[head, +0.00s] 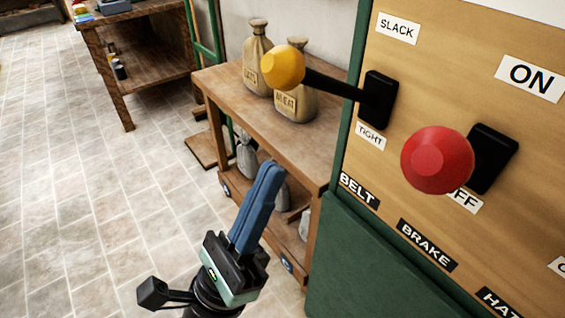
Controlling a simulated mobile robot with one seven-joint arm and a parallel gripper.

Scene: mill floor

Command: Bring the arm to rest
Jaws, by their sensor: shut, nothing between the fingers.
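My gripper (271,172) is at the lower middle of the head view, with its blue fingers pointing up and shut together with nothing between them. It is in front of the lower part of a wooden shelf bench and left of the control panel (424,127). It appears apart from both levers. The belt lever has a yellow knob (283,66) on a black arm that points left. The brake lever has a red knob (437,160) that points toward me and hides part of the label behind it.
A green cabinet (370,265) is at right. Another wooden table (150,65) stands farther back. Tiled floor at left is clear.

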